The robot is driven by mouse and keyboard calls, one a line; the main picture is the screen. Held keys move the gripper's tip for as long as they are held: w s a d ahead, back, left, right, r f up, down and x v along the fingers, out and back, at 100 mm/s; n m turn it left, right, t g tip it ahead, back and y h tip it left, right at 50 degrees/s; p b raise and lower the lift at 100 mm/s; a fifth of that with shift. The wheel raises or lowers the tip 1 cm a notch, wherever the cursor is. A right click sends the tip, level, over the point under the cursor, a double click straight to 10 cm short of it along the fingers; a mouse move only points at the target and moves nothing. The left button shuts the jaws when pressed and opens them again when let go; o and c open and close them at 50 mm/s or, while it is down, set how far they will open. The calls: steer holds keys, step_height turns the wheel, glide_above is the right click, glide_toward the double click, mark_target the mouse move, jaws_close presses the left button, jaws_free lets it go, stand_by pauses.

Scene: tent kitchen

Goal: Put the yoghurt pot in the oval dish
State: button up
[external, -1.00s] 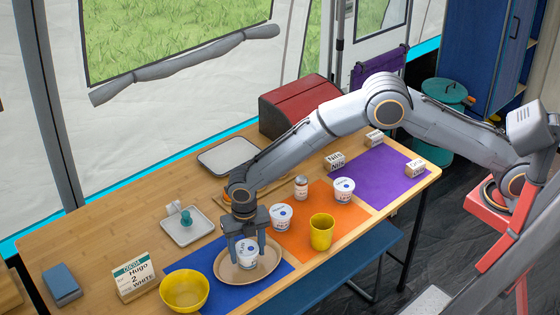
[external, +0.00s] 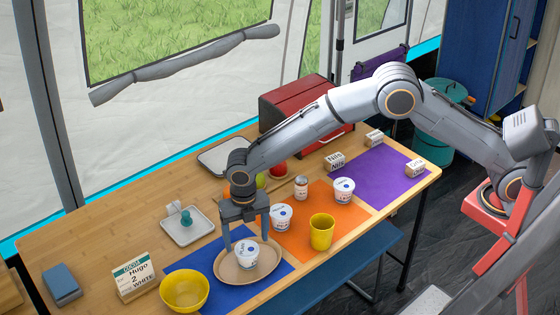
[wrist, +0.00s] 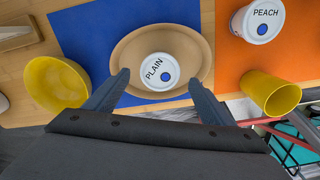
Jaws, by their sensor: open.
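A white yoghurt pot (external: 246,254) stands upright in the tan oval dish (external: 231,275) on the blue mat. In the wrist view its lid reads PLAIN (wrist: 160,71), and the oval dish (wrist: 125,52) surrounds it. My gripper (external: 247,241) is open, with its fingers raised above the dish and apart from the pot. In the wrist view the fingertips (wrist: 160,76) show on either side of the pot, nearer the camera.
A yellow bowl (external: 184,291) stands left of the dish. A yellow cup (external: 321,232) and another yoghurt pot (external: 281,217), labelled PEACH in the wrist view (wrist: 257,20), stand on the orange mat (external: 304,237). A white tray (external: 187,230) lies behind.

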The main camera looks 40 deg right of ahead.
mark_target(248, 246)
step_height(248, 246, up, 6)
steer(key=b, duration=0.1)
steer(key=shift+r, duration=0.2)
steer(key=w+d+r+m, duration=0.1)
steer(key=d+m, duration=0.7)
steer(key=d, duration=0.8)
steer(key=d+r+m, duration=0.2)
steer(key=d+m, duration=0.7)
steer(key=d, duration=0.7)
steer(key=s+d+f+m, duration=0.2)
steer(key=s+d+m, duration=1.3)
steer(key=d, duration=0.5)
steer(key=shift+s+f, duration=0.25)
steer(key=shift+s, duration=0.75)
